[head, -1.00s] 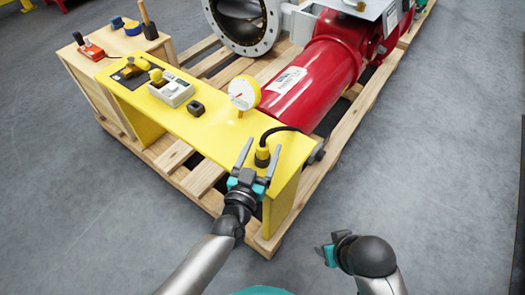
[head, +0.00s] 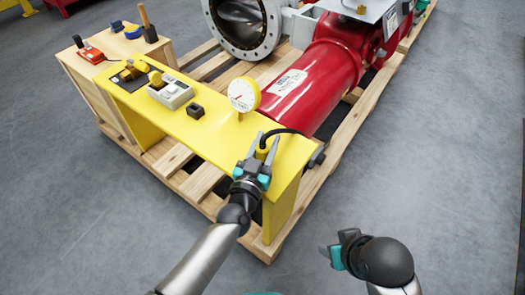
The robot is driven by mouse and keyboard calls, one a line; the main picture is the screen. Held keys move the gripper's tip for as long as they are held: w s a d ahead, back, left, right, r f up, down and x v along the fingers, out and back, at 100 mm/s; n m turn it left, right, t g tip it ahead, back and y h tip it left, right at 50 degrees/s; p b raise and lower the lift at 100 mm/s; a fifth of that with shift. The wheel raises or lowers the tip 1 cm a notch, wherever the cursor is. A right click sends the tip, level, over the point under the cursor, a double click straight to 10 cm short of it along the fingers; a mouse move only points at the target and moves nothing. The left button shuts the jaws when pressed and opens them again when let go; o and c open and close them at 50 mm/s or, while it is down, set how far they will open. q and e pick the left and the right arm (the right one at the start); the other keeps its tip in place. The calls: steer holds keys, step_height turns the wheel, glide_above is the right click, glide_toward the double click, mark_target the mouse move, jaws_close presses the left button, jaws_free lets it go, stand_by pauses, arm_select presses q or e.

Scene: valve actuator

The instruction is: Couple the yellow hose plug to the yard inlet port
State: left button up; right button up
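The yellow hose plug (head: 262,154) stands upright at the near right end of the yellow bench, with a black hose curving from its top toward the red cylinder. My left gripper (head: 265,141) has its two grey fingers on either side of the plug, close against it, and looks shut on it. The fingers hide its lower part. My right gripper (head: 328,253) is over the floor to the right, away from the bench. Its fingers are too small and turned to tell open from shut. I cannot make out which fitting is the yard inlet port.
The yellow bench (head: 222,133) carries a dial gauge (head: 243,95), a small black block (head: 195,111) and a grey box with a yellow knob (head: 171,92). The red cylinder (head: 313,88) lies behind on a wooden pallet (head: 340,139). The floor at right is clear.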

arm_select(q)
jaws_close()
steer(key=shift+r, duration=0.15)
stand_by(0.4)
